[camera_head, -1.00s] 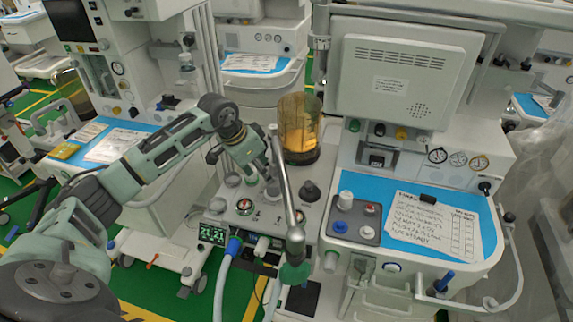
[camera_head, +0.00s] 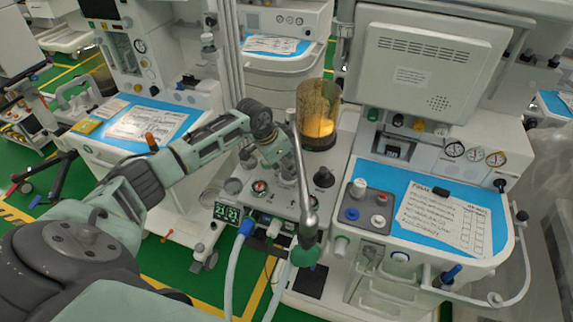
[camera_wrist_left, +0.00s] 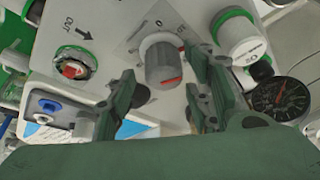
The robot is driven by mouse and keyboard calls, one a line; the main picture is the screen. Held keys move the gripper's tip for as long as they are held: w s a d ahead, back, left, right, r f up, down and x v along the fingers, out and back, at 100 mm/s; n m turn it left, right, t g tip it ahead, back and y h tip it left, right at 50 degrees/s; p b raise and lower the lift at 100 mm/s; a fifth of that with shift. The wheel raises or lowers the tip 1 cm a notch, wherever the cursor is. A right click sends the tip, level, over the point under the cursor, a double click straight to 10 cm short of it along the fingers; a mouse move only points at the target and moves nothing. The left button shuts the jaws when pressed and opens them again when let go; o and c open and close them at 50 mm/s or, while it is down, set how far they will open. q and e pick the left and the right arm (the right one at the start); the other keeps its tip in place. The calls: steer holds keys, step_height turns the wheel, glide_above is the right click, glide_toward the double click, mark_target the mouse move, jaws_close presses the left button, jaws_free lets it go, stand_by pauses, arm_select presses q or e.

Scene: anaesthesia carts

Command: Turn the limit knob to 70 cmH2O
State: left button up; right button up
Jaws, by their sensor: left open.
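The limit knob (camera_wrist_left: 160,60) is a grey ribbed knob with a pale top and a red mark on its side, in the upper middle of the left wrist view. Printing around it is too blurred to read its setting. My left gripper (camera_wrist_left: 165,78) is open, with one finger on each side of the knob; I cannot tell whether either finger touches it. In the head view my left gripper (camera_head: 286,172) reaches down to the machine's panel and hides the knob. My right gripper is not in view.
A red-centred dial (camera_wrist_left: 73,66) sits left of the knob, a green-ringed white fitting (camera_wrist_left: 237,33) and a black gauge (camera_wrist_left: 280,98) right of it. In the head view a metal pole (camera_head: 299,165) stands close to my gripper, with an amber canister (camera_head: 319,118) behind.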

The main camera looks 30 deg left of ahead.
arm_select(q)
steer(key=c, duration=1.1)
steer(key=shift+m, duration=0.5)
steer(key=m+h+b, duration=0.1)
steer(key=m, duration=0.1)
steer(key=m+g+h+b, duration=0.1)
steer(key=m, duration=0.1)
steer(key=shift+w+a+f+m, duration=0.15)
steer(key=shift+a+m, duration=0.05)
steer(key=shift+m, duration=0.2)
steer(key=shift+a+m+g+h+b, duration=0.15)
steer(key=shift+m+g+b, duration=0.35)
steer(key=shift+m, duration=0.4)
steer(key=shift+d+m+g+h+b, duration=0.15)
steer(key=shift+m+g+b, duration=0.3)
steer(key=shift+m, duration=0.45)
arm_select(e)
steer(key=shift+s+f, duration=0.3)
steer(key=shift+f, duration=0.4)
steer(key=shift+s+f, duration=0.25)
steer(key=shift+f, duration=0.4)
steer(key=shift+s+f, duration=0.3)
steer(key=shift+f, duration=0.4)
arm_select(q)
steer(key=shift+a, duration=0.15)
